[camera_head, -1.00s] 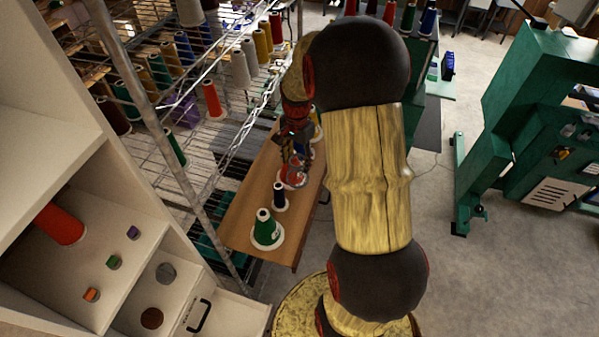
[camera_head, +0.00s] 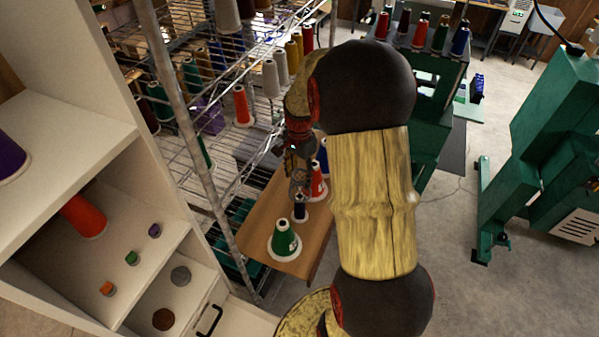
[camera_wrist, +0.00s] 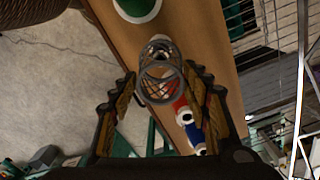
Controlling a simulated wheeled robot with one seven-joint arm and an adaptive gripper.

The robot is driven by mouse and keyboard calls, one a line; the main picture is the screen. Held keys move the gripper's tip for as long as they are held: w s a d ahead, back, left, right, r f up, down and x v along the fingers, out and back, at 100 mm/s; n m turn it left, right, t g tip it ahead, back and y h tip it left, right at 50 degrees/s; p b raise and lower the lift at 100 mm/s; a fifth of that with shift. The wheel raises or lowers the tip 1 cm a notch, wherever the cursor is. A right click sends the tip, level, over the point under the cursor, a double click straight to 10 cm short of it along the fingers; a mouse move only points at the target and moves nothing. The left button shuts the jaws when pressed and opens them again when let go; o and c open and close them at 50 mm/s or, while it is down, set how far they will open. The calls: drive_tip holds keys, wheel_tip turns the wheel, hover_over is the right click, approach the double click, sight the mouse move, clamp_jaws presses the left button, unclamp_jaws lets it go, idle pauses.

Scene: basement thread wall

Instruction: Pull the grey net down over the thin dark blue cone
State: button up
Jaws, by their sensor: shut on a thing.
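The thin dark blue cone (camera_head: 300,210) stands upright on a white base on the wooden board (camera_head: 254,219), between a green cone (camera_head: 284,240) and a red cone (camera_head: 318,183). In the wrist view, my gripper (camera_wrist: 164,78) is shut on the grey net (camera_wrist: 160,90), an open mesh tube with a ring-like rim. The net lines up with a pale round top beyond it. I cannot tell whether the net touches or surrounds the cone.
A blue cone (camera_wrist: 195,137) stands beyond the red one. A wire rack (camera_head: 225,150) with several cones runs along the board's left side. A white shelf unit (camera_head: 150,240) is at the left and green machines (camera_head: 560,130) at the right.

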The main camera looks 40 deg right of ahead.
drive_tip(key=shift+f+b, duration=2.05)
drive_tip(key=shift+f, duration=1.45)
drive_tip(key=shift+f, duration=0.2)
drive_tip(key=shift+f+b, duration=0.35)
drive_tip(key=shift+b, duration=0.05)
drive_tip(key=shift+f+b, duration=1.45)
drive_tip(key=shift+f, duration=0.9)
drive_tip(key=o, duration=0.7)
drive_tip(key=shift+o, duration=0.6)
wheel_tip(320, 180, up, 12)
drive_tip(key=shift+r, duration=0.1)
